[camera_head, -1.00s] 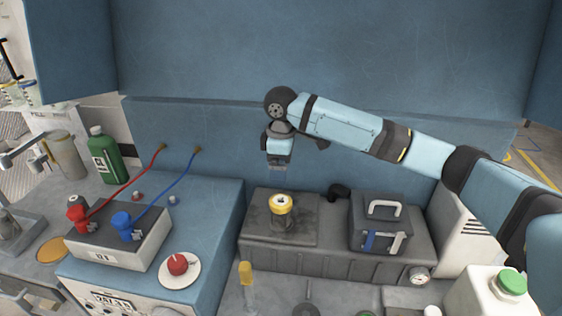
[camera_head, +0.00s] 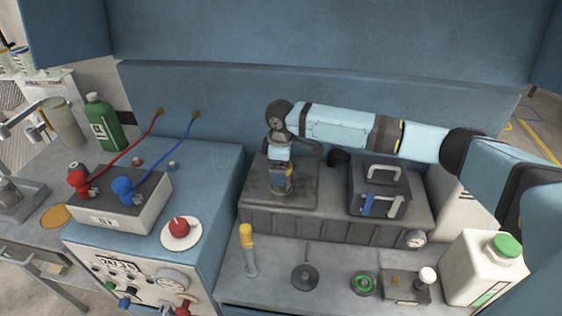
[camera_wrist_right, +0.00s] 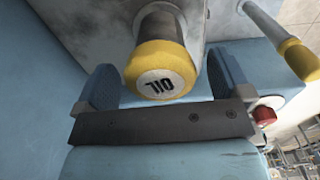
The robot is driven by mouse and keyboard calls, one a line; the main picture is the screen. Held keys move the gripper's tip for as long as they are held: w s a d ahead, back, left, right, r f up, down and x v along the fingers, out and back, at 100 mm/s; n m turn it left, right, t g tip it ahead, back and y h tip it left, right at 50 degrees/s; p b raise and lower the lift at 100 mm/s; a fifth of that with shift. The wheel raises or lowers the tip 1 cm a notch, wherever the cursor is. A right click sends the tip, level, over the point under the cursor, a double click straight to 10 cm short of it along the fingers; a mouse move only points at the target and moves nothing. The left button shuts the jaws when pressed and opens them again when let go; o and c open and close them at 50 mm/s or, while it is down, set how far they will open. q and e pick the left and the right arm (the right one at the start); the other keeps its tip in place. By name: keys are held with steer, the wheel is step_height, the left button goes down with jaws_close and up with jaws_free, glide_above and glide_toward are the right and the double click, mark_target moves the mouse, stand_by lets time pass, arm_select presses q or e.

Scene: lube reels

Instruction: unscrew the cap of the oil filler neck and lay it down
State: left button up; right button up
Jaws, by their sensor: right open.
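The oil filler neck's cap (camera_wrist_right: 160,72) is yellow with a pale face marked OIL, and it sits on the grey neck (camera_wrist_right: 160,27) in the right wrist view. My right gripper (camera_wrist_right: 160,78) is open. Its two blue-grey fingers stand on either side of the cap, with a visible gap on both sides. In the head view my right gripper (camera_head: 283,186) points down over the neck on the dark grey tank and mostly hides the cap. My left gripper is not in view.
A dark toolbox (camera_head: 380,186) stands right of the neck on the tank (camera_head: 330,222). A white jug (camera_head: 482,268) stands at the right.

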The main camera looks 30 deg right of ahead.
steer(key=c, duration=1)
steer(key=shift+r+n+p, duration=0.2)
steer(key=shift+n+p, duration=1.35)
steer(key=shift+n, duration=0.35)
steer(key=shift+f+n, duration=0.1)
steer(key=shift+n, duration=0.3)
steer(key=shift+f+n, duration=0.15)
steer(key=shift+n, duration=0.15)
